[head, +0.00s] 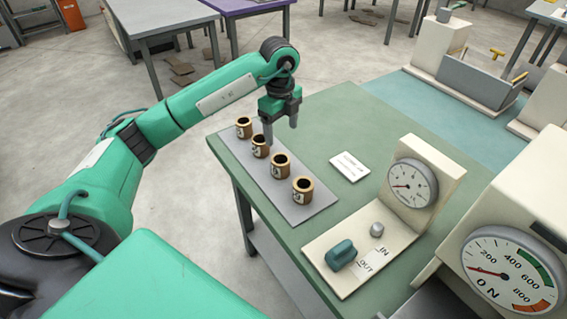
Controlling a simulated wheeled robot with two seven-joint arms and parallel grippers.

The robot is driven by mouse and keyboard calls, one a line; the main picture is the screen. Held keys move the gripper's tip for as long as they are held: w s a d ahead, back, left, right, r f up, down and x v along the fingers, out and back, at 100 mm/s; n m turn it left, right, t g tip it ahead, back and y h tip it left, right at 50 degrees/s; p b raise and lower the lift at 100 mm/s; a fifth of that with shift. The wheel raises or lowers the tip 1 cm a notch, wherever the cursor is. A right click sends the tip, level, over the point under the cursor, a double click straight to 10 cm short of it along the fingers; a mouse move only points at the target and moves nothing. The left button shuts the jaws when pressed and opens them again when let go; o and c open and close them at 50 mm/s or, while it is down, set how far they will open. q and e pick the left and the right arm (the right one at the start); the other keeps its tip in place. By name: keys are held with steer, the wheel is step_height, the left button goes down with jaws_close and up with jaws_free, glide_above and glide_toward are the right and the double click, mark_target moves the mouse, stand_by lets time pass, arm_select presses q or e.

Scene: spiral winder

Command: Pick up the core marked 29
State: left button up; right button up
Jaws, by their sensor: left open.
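Several brown cores stand upright in a row on a grey mat (312,207) on the green table. They are the farthest core (243,128), the second core (259,147), the third core (280,166) and the nearest core (302,190). Each has a dark hole on top and a pale label, but the numbers are too small to read, so I cannot tell which is 29. My left gripper (281,134) points down, open and empty, over the far part of the row, near the second core. My right gripper does not show.
A white card (349,166) lies right of the row. A cream panel with a gauge (412,184), a teal knob (341,254) and IN and OUT labels stands at the front right. A larger gauge (508,272) is at the right edge.

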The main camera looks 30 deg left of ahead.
arm_select(q)
steer(key=p, duration=0.2)
glide_above(280, 162)
steer(key=s+d, duration=0.1)
steer(key=s, duration=0.1)
step_height(280, 162, down, 9)
steer(key=shift+w+d+r, duration=0.1)
steer(key=shift+r, duration=0.1)
step_height(280, 162, down, 4)
steer(key=shift+w+f+p, duration=0.1)
steer(key=shift+f+p, duration=0.15)
steer(key=shift+p, duration=0.4)
steer(key=shift+f, duration=0.2)
steer(key=c, duration=1)
steer(key=shift+c, duration=0.2)
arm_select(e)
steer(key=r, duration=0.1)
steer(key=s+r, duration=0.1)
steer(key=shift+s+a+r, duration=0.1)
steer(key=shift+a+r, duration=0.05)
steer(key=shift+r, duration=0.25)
arm_select(q)
steer(key=shift+r, duration=0.1)
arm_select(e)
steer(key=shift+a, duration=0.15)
